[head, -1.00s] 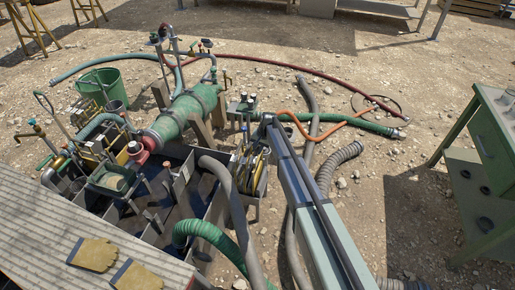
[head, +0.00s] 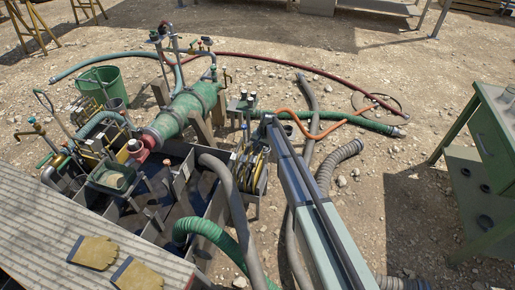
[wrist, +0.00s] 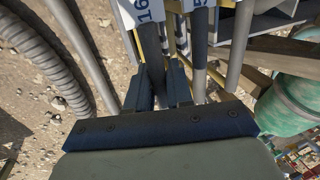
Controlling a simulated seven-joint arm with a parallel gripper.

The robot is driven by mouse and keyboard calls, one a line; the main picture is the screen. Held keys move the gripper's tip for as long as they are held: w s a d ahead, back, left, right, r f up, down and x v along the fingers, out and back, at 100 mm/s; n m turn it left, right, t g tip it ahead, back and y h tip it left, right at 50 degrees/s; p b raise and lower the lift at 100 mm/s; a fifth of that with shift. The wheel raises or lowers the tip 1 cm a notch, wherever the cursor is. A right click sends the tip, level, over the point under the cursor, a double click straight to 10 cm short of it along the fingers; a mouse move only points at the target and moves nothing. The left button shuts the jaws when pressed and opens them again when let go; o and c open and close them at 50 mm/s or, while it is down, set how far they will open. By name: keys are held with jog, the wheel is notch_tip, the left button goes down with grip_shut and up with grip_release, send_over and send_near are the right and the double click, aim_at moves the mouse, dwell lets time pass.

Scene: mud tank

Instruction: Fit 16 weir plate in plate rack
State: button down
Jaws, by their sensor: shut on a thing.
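My gripper (wrist: 160,84) is shut on the dark upright handle of the 16 weir plate (wrist: 152,58), whose white tag reading 16 (wrist: 143,12) shows at the top of the wrist view. A second bar with a tag reading 15 (wrist: 200,22) stands just to its right, apart from my fingers. In the head view my arm ends over a rack-like stand with yellow-edged plates (head: 251,172), which seems to be the plate rack. My fingers and the lower part of the 16 plate cannot be made out there. I cannot tell whether the plate is seated in a slot.
A grey hose (head: 232,195) arches close to the left of the stand, and a green hose (head: 210,235) lies below it. The dark mud tank (head: 165,210) with dividers is to the left. A green pump body (head: 188,110) stands behind.

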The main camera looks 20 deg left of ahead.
jog(key=shift+f, duration=0.5)
dwell(0.3)
jog(key=c, duration=0.9)
grip_release()
jog(key=v, duration=1.3)
jog(key=shift+d+r, duration=0.1)
jog(key=shift+r, duration=0.25)
jog(key=shift+n, duration=0.3)
